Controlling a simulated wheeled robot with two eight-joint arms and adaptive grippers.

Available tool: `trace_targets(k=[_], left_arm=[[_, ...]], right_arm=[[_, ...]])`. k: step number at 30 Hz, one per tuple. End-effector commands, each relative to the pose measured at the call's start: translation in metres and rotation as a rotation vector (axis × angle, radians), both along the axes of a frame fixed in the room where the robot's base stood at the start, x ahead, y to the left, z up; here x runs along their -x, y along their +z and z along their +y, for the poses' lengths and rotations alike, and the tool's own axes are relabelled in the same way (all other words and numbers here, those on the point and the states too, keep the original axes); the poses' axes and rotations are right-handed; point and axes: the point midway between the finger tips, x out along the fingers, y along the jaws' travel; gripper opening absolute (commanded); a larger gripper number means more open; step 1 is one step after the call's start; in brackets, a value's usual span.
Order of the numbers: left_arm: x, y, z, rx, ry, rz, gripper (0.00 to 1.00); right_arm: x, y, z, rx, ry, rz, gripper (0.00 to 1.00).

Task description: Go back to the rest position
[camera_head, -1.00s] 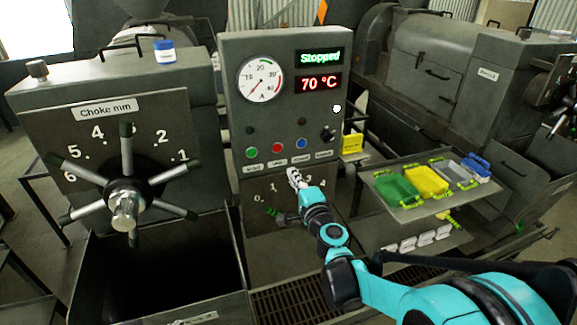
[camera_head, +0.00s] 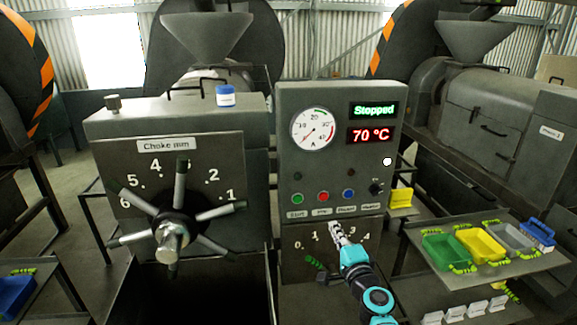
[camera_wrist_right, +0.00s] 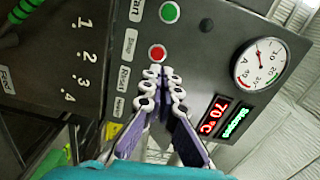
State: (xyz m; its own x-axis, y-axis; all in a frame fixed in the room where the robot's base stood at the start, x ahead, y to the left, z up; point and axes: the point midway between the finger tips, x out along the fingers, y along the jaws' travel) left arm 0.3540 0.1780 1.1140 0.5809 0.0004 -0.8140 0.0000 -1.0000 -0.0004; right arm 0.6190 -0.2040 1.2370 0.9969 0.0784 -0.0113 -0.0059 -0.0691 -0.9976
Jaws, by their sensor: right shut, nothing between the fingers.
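My right gripper (camera_head: 337,232) is shut and empty in front of the control box, just below its row of buttons. In the right wrist view its two fingertips (camera_wrist_right: 160,78) meet in front of the panel, close to the red button (camera_wrist_right: 157,53) in that picture; I cannot tell whether they touch anything. The control box (camera_head: 334,100) has a round gauge (camera_head: 312,130), a display reading "Stopped" (camera_head: 373,110) and one reading 70 °C (camera_head: 373,135). My left gripper does not show in either view.
The choke wheel (camera_head: 172,240) with its spokes stands left of the control box. At right, a shelf (camera_head: 440,268) carries green (camera_head: 446,250), yellow (camera_head: 481,246), grey (camera_head: 512,238) and blue (camera_head: 540,234) trays. A feed lever with a green grip (camera_head: 315,262) sits below the buttons.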

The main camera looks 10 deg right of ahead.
Motion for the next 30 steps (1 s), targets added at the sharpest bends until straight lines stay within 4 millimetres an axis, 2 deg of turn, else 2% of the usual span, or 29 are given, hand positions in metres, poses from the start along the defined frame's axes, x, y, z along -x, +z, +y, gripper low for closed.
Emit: trace_targets(k=[5, 7, 10, 12, 15, 19, 21, 24, 30], left_arm=[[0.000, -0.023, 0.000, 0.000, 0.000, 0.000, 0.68], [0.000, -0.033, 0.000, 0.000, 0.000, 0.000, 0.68], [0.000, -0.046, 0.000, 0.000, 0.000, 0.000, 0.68], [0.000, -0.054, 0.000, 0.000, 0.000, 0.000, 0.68], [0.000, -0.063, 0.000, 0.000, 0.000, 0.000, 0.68], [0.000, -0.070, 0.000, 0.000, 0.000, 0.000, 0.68], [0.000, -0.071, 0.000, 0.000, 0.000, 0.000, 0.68], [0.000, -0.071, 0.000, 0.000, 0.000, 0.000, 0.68], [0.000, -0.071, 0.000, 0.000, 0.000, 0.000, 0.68]], right_arm=[[0.048, -0.024, 0.058, 0.340, 0.202, 0.079, 0.00], [0.079, -0.047, 0.078, 0.521, 0.306, 0.144, 0.00], [0.127, -0.090, 0.090, 0.778, 0.438, 0.260, 0.00], [0.162, -0.121, 0.087, 0.942, 0.514, 0.354, 0.00], [0.206, -0.158, 0.069, 1.139, 0.591, 0.486, 0.00], [0.246, -0.185, 0.043, 1.308, 0.640, 0.620, 0.00], [0.258, -0.192, 0.033, 1.360, 0.651, 0.664, 0.00], [0.265, -0.195, 0.026, 1.393, 0.657, 0.694, 0.00], [0.265, -0.194, 0.025, 1.397, 0.657, 0.696, 0.00]])
